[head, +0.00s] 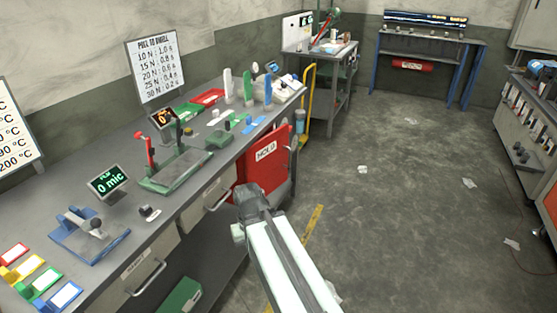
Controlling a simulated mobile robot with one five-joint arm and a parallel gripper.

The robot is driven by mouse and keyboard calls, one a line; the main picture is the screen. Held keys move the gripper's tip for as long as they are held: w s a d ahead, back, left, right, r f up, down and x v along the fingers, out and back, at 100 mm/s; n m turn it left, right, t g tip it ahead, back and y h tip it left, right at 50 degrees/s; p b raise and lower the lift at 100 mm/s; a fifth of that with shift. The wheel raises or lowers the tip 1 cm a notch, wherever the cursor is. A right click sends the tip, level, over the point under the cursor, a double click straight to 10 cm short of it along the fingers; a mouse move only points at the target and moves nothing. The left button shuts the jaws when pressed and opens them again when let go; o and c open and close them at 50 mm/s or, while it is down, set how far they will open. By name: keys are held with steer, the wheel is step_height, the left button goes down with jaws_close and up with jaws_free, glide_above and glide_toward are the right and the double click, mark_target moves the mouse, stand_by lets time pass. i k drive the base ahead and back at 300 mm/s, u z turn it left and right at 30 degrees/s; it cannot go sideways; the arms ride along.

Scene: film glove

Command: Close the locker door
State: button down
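A red locker (252,178) with a white label reading HOLD stands under the right end of the long workbench. Its labelled red face looks toward me. A dark grey upright part shows along its right edge; I cannot tell how far the door stands open. My arm reaches up from the bottom of the head view, and its dark end (257,203) is in front of the lower part of the red face. The fingertips cannot be made out, and I cannot tell whether my gripper touches the locker.
The grey workbench (205,183) runs along the left with gauges, trays and tools on it. A yellow hand truck (308,95) stands beyond the locker. A blue-legged table (425,45) is at the back. Open floor (400,200) with scattered paper scraps lies right of my arm.

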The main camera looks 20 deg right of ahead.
mark_target(267, 165)
steer(key=u, duration=0.9)
steer(key=k, duration=0.7)
steer(key=z, duration=0.5)
steer(key=i, duration=0.95)
steer(key=z, duration=0.05)
